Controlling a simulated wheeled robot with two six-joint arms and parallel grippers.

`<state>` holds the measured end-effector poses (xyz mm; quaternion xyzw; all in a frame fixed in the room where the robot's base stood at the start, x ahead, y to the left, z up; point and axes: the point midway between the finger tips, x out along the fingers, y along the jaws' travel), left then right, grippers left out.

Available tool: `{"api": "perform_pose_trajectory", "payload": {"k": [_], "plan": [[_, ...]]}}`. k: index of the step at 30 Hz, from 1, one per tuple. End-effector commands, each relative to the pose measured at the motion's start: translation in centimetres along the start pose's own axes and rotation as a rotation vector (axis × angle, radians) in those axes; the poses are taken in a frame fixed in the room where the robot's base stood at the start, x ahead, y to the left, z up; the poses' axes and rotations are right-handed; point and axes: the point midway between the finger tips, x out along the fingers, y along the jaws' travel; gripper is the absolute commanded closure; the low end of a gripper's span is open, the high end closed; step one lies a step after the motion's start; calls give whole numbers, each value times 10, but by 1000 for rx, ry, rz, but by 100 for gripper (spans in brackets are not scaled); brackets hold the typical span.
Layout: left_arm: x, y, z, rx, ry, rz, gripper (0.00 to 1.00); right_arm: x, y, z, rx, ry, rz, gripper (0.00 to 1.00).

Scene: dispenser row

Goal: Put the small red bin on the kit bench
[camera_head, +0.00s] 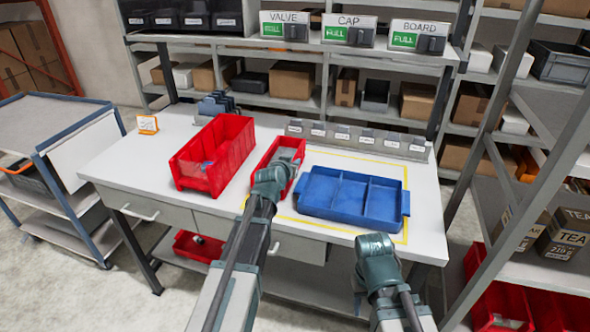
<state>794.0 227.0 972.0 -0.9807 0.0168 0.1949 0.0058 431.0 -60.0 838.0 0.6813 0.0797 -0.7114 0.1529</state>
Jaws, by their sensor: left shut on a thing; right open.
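The small red bin (262,164) is over the white kit bench (130,165), between a larger red bin (190,172) and a blue divided tray (353,190). My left gripper (288,158) is shut on the small red bin and covers much of its near right side. I cannot tell whether the bin touches the bench top or hangs just above it. My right gripper (375,246) is open and empty at the bench's front edge, in front of the blue tray.
A yellow outline (372,160) surrounds the blue tray. Small grey labelled holders (357,138) line the back edge. An orange-framed card (148,124) stands at the left, with clear bench around it. VALVE, CAP and BOARD dispensers (349,31) stand behind. A grey rack post (497,95) rises at the right.

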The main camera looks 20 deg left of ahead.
Motion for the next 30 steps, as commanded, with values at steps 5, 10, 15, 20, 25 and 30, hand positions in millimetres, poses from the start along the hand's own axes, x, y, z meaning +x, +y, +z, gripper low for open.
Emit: {"api": "perform_pose_trajectory", "payload": {"k": [5, 10, 15, 20, 25, 30], "plan": [[1, -1, 3, 0, 2, -1, 100, 4, 0, 0, 0, 0, 0, 50], [2, -1, 4, 0, 2, -1, 100, 5, 0, 0, 0, 0, 0, 50], [2, -1, 6, -1, 0, 0, 72, 6, -1, 0, 0, 0, 0, 50], [2, -1, 6, -1, 0, 0, 56, 6, -1, 0, 0, 0, 0, 50], [2, -1, 6, -1, 0, 0, 56, 6, -1, 0, 0, 0, 0, 50], [1, -1, 2, -1, 0, 0, 56, 3, 0, 0, 0, 0, 0, 50]]}}
